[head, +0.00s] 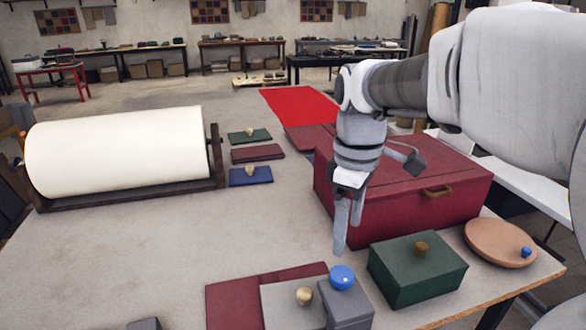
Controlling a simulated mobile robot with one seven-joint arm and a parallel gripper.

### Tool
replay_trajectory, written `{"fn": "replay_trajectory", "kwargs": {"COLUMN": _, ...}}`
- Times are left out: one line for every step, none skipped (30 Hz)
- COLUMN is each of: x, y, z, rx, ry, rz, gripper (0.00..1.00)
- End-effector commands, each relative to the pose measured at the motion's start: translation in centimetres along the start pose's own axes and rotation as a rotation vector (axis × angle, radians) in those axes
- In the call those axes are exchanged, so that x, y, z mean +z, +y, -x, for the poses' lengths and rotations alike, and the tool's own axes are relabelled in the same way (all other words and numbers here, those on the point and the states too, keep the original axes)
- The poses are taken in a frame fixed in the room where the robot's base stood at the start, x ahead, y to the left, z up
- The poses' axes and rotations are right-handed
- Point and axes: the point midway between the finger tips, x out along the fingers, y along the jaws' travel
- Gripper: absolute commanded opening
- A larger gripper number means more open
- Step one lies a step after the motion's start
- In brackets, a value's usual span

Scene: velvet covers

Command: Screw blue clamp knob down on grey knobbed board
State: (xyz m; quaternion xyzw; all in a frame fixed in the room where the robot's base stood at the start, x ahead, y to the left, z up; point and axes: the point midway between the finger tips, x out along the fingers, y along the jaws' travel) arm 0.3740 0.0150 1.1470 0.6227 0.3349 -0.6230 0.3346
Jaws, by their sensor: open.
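The blue clamp knob (342,278) is round with a small pale mark on top. It sits on top of a grey block (347,305) near the front edge of the picture. The grey knobbed board (280,311), with a pale wooden knob (304,296), lies just left of that block; the bottom of both is cut off. My gripper (348,236) points down, open and empty, with its fingertips a little above and behind the blue knob as seen here. I cannot tell the exact gap, nor how far the knob is screwed down.
A dark red board (228,304) lies under or behind the grey board. A green knobbed box (416,270), a large red box (455,190) and a round brown lid (488,236) with a small blue knob stand right. A white roll (115,155) lies left. The middle table (170,245) is clear.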

Motion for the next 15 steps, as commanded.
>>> {"fn": "replay_trajectory", "kwargs": {"x": 0.1, "y": -0.1, "z": -1.5, "rx": -0.004, "ry": -0.003, "rz": 0.000, "gripper": 0.88}}
{"fn": "replay_trajectory", "kwargs": {"x": 0.1, "y": -0.1, "z": -2.1, "rx": -0.003, "ry": -0.002, "rz": 0.000, "gripper": 0.88}}
{"fn": "replay_trajectory", "kwargs": {"x": 0.1, "y": -0.1, "z": -3.1, "rx": -0.004, "ry": -0.003, "rz": 0.000, "gripper": 0.88}}
{"fn": "replay_trajectory", "kwargs": {"x": 0.0, "y": -0.1, "z": -3.7, "rx": -0.003, "ry": -0.002, "rz": 0.000, "gripper": 0.88}}
{"fn": "replay_trajectory", "kwargs": {"x": 0.0, "y": -0.1, "z": -4.4, "rx": -0.004, "ry": -0.003, "rz": 0.000, "gripper": 0.88}}
{"fn": "replay_trajectory", "kwargs": {"x": 0.0, "y": -0.1, "z": -5.2, "rx": -0.003, "ry": -0.002, "rz": 0.000, "gripper": 0.88}}
{"fn": "replay_trajectory", "kwargs": {"x": 0.0, "y": -0.1, "z": -5.8, "rx": -0.003, "ry": -0.002, "rz": 0.000, "gripper": 0.88}}
{"fn": "replay_trajectory", "kwargs": {"x": 0.0, "y": -0.1, "z": -6.4, "rx": -0.002, "ry": -0.002, "rz": 0.000, "gripper": 0.88}}
{"fn": "replay_trajectory", "kwargs": {"x": 0.0, "y": -0.1, "z": -7.1, "rx": -0.003, "ry": -0.002, "rz": 0.000, "gripper": 0.88}}
{"fn": "replay_trajectory", "kwargs": {"x": 0.0, "y": -0.1, "z": -7.6, "rx": -0.002, "ry": -0.002, "rz": 0.000, "gripper": 0.88}}
{"fn": "replay_trajectory", "kwargs": {"x": 0.1, "y": -0.1, "z": -8.1, "rx": -0.003, "ry": -0.002, "rz": 0.000, "gripper": 0.88}}
{"fn": "replay_trajectory", "kwargs": {"x": 0.0, "y": 0.0, "z": -8.6, "rx": -0.002, "ry": -0.001, "rz": -0.001, "gripper": 0.88}}
{"fn": "replay_trajectory", "kwargs": {"x": 0.0, "y": 0.0, "z": -8.9, "rx": -0.001, "ry": -0.001, "rz": -0.001, "gripper": 0.88}}
{"fn": "replay_trajectory", "kwargs": {"x": 0.0, "y": 0.0, "z": -9.2, "rx": -0.001, "ry": -0.001, "rz": -0.001, "gripper": 0.88}}
{"fn": "replay_trajectory", "kwargs": {"x": 0.0, "y": 0.0, "z": -9.6, "rx": -0.001, "ry": -0.001, "rz": -0.001, "gripper": 0.88}}
